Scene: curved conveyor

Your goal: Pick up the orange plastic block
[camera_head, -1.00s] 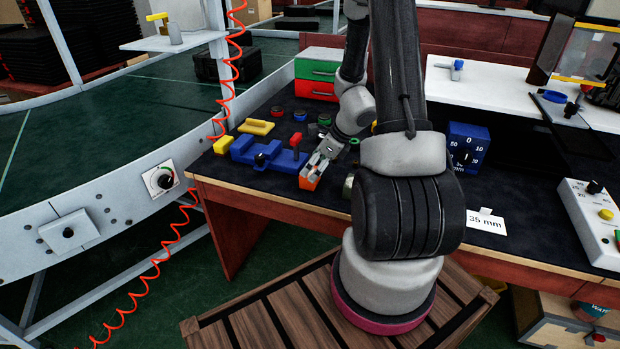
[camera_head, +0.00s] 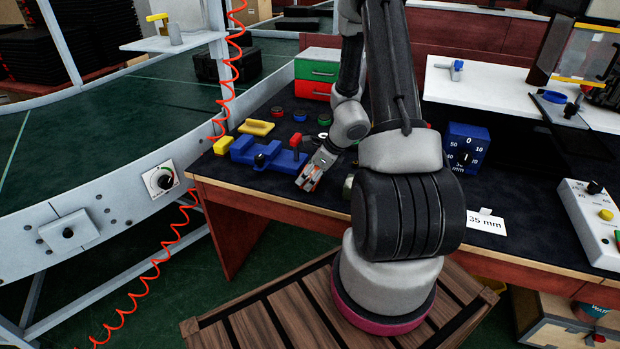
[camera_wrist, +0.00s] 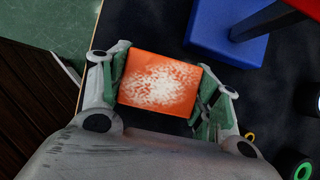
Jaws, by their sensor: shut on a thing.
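The orange plastic block (camera_wrist: 160,82) shows in the wrist view as an orange rectangle with a speckled white patch on its face. My gripper (camera_wrist: 160,88) is shut on it, with one green-padded finger at its left side and one at its right. In the head view, my gripper (camera_head: 308,181) is low near the front edge of the dark worktop, and only small bits of orange show between its fingers. I cannot tell whether the block touches the worktop.
A blue clamp-like fixture (camera_head: 275,156) with a red part stands just left of the gripper. A yellow block (camera_head: 256,127) lies behind it. A blue dial box (camera_head: 467,148) stands to the right. The dark worktop (camera_head: 250,188) has a wooden front edge. A curved conveyor (camera_head: 100,135) is at left.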

